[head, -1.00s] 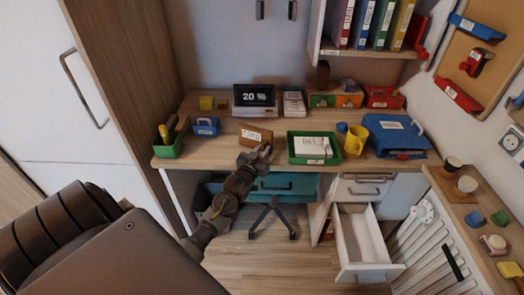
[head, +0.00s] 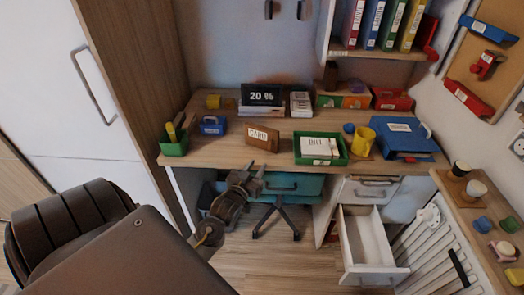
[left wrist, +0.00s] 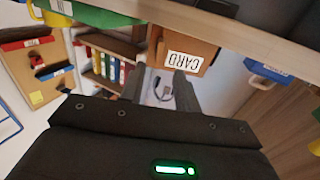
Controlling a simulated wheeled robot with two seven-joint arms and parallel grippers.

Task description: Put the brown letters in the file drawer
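A brown card-like item labelled CARD (head: 262,138) stands on the desk, left of the green tray (head: 345,154). In the left wrist view the brown item (left wrist: 188,45) shows just beyond my fingertips. I cannot tell whether it is one piece or a stack of letters. My left gripper (head: 250,178) is open and empty, below and in front of the desk edge, apart from the brown item. Its two fingers stand spread in the left wrist view (left wrist: 160,85). An open white drawer (head: 375,272) sticks out under the desk at right, its visible inside bare. My right gripper does not show.
White papers marked BILL (head: 319,147) lie in the green tray. A yellow mug (head: 362,141) and a blue case (head: 402,136) stand to the right. A green pen holder (head: 174,146) stands at left. A chair (head: 282,208) is under the desk.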

